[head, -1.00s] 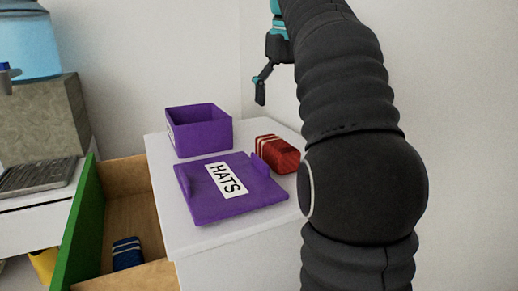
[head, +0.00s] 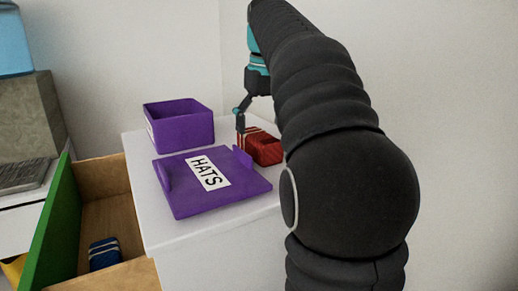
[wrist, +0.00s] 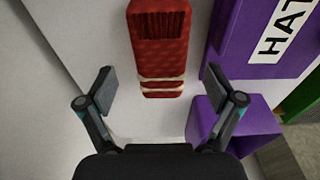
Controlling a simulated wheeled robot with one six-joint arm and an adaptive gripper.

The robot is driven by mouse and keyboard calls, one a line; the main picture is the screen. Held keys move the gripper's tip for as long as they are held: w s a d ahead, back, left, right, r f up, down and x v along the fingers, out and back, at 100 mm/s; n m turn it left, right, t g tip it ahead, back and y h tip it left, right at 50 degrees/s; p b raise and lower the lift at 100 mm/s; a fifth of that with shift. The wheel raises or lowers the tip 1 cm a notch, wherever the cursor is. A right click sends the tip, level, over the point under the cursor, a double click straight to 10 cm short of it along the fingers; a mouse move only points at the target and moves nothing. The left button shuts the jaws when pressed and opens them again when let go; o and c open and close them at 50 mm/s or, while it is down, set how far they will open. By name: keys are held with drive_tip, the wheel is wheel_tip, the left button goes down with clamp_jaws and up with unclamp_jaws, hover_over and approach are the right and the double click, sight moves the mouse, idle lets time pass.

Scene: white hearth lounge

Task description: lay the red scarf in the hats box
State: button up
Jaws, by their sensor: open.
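The folded red scarf (head: 262,148) with pale stripes lies on the white cabinet top, right of the purple lid. In the wrist view the scarf (wrist: 160,55) lies ahead of and between my open fingers. My gripper (wrist: 165,95) is open and empty. In the head view one finger of my gripper (head: 241,115) shows at the scarf's left end; my arm hides the rest. The purple box (head: 180,128) stands open at the back of the cabinet top. The lid labelled HATS (head: 235,190) lies flat in front of it. The box's inside floor is hidden.
An open drawer with a green front (head: 52,215) juts out left of the cabinet (head: 215,235) and holds a folded blue striped item (head: 104,254). A stone-like block with a blue tank (head: 14,42) stands at far left. A wall is close behind.

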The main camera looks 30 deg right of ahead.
sight(259, 135)
drive_tip(key=f, duration=0.3)
drive_tip(key=f+b, duration=0.1)
drive_tip(key=shift+w+f, duration=0.15)
drive_tip(key=shift+w, duration=0.15)
drive_tip(key=c, duration=1.4)
drive_tip(key=shift+r, duration=0.5)
drive_tip(key=r, duration=0.1)
drive_tip(key=r+p, duration=0.1)
drive_tip(key=r, duration=0.2)
drive_tip(key=shift+s+d+p, duration=0.25)
drive_tip(key=shift+d+p, duration=0.05)
drive_tip(key=s+d+r+p, duration=0.1)
drive_tip(key=s+d+r, duration=0.5)
drive_tip(key=s+d, duration=0.1)
drive_tip(key=shift+s+d+p, duration=0.25)
drive_tip(key=shift+s+p, duration=0.05)
drive_tip(key=shift+s, duration=0.1)
